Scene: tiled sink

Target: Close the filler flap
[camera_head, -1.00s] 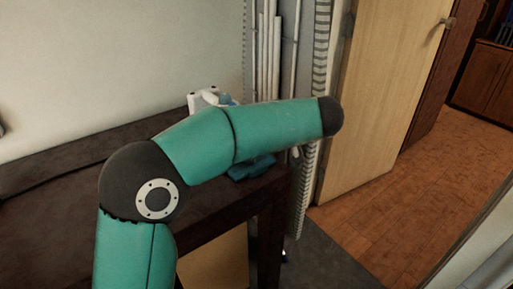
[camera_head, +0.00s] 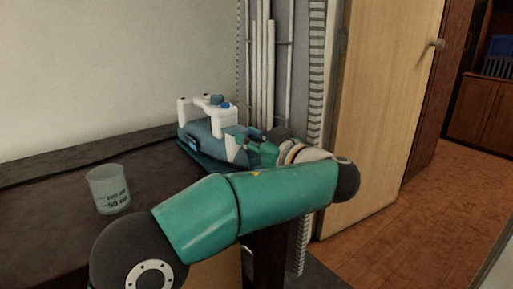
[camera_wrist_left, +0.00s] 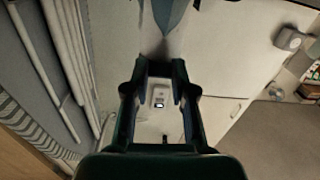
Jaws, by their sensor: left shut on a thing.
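A blue and white appliance (camera_head: 207,128) stands at the back right of the dark table, with a white handle on top and a dark teal base. My left gripper (camera_head: 245,138) is at its right side, partly hidden behind my forearm. In the left wrist view, the gripper's two dark fingers (camera_wrist_left: 160,68) are spaced apart, shut on a part of the appliance (camera_wrist_left: 162,32) whose blue and white surface shows at the top. The filler flap cannot be made out clearly, so its angle cannot be told. My right gripper is not in view.
A clear measuring cup (camera_head: 108,190) stands on the dark table (camera_head: 60,215), left of the appliance. White pipes (camera_head: 268,75) run up the wall behind. A wooden door (camera_head: 385,110) and open floor lie to the right.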

